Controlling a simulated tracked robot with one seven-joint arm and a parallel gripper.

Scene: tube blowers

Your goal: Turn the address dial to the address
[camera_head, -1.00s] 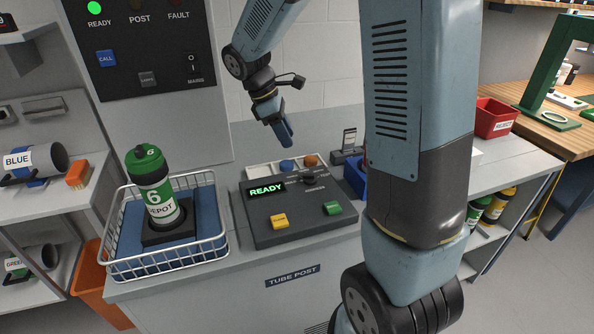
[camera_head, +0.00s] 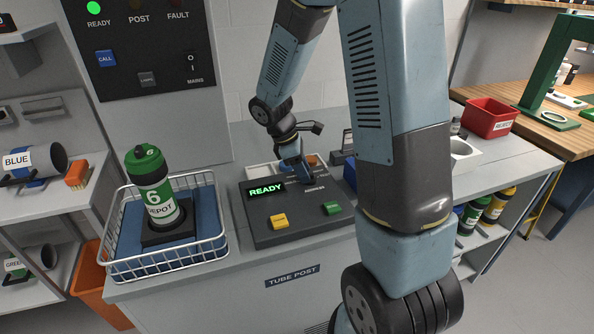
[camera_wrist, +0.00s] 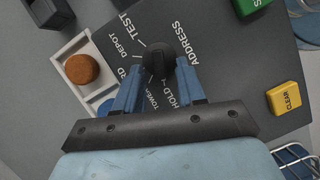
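In the head view my gripper (camera_head: 297,172) hides most of the dial. A green and white canister (camera_head: 156,190) marked 6 and DEPOT stands upright in the wire basket (camera_head: 165,264).
The console has a lit READY display (camera_head: 266,189), a yellow CLEAR button (camera_wrist: 286,98) and a green button (camera_head: 332,208). A red bin (camera_head: 490,118) stands at the right.

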